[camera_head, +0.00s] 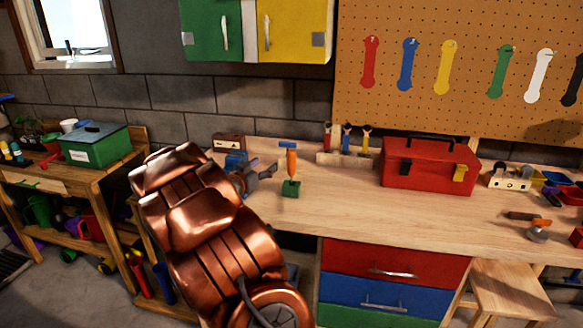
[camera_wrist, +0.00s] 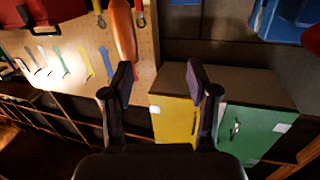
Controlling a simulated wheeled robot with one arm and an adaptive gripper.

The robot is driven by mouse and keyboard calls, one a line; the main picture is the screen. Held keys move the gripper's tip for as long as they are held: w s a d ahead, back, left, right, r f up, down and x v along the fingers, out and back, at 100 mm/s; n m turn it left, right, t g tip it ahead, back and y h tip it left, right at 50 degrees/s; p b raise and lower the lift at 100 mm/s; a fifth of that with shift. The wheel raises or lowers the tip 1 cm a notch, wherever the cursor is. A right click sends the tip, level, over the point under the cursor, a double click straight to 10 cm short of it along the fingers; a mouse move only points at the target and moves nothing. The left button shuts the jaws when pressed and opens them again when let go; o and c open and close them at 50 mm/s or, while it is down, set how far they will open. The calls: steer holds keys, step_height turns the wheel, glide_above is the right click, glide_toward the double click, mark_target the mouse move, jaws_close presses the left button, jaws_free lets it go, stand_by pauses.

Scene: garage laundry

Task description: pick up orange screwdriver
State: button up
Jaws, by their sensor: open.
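An upright tool with an orange body (camera_head: 291,162), a blue crosspiece on top and a green base stands on the workbench (camera_head: 350,215). I cannot tell for sure whether it is the orange screwdriver. In the wrist view, which looks upside down, a long orange piece (camera_wrist: 123,30) shows near the top, beyond the left fingertip; it may be the same tool. My gripper (camera_wrist: 160,85) is open, with nothing between its two dark fingers. In the head view my copper arm hides the gripper.
A vise (camera_head: 245,175) stands left of the upright tool, close to my arm. A red toolbox (camera_head: 430,165) and a rack of tools (camera_head: 347,157) are to its right. A small orange-and-grey tool (camera_head: 540,226) lies far right. The bench's middle front is clear.

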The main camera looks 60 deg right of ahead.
mark_target(289, 160)
steer(key=shift+s+d+m+g+h, duration=0.25)
steer(key=shift+s+d+g, duration=0.25)
steer(key=shift+s+d, duration=0.5)
steer(key=shift+s+d+m+g+h, duration=0.15)
steer(key=shift+s+d+m+g, duration=0.35)
steer(key=shift+d, duration=0.75)
steer(key=shift+s+d+p, duration=0.25)
steer(key=shift+d+p, duration=0.15)
steer(key=shift+d, duration=0.3)
steer(key=shift+s+d+p, duration=0.25)
steer(key=shift+d+p, duration=0.15)
steer(key=shift+d, duration=0.3)
steer(key=shift+d+f, duration=0.1)
steer(key=shift+d, duration=1)
jaws_close()
